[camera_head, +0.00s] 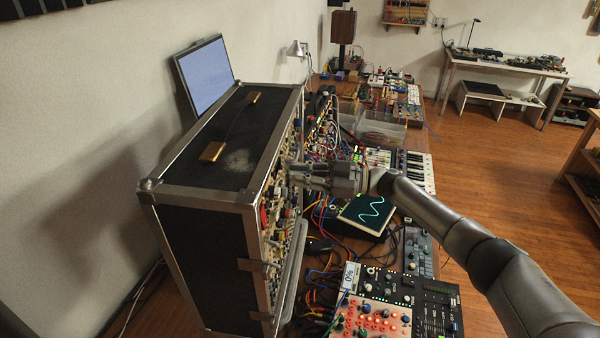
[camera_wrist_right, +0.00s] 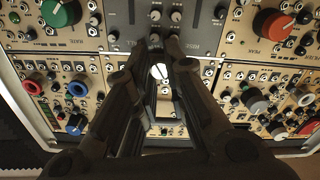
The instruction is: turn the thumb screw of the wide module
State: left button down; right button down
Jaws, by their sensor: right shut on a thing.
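My right gripper (camera_head: 298,174) reaches in from the right to the front of the rack case (camera_head: 205,240). In the right wrist view its fingers (camera_wrist_right: 164,45) are close together at the lower edge of a wide dark grey module (camera_wrist_right: 205,36), seemingly the wide module. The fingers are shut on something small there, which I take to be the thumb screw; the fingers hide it. A white-marked knob (camera_wrist_right: 160,72) shows between the fingers, below the tips. My left gripper is in neither view.
Tan modules with a green knob (camera_wrist_right: 60,13), a red knob (camera_wrist_right: 272,24) and several smaller knobs surround the fingers. Cables and synth boxes crowd the table; the wooden floor (camera_head: 500,170) is clear.

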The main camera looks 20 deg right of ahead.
jog(key=shift+s+a+f, duration=0.1)
jog(key=shift+s+f, duration=0.05)
jog(key=shift+f, duration=0.3)
jog(key=c, duration=1.5)
grip_release()
jog(key=shift+o, duration=0.6)
jog(key=shift+r, duration=0.2)
jog(key=v, duration=1.2)
jog(key=shift+f, duration=0.1)
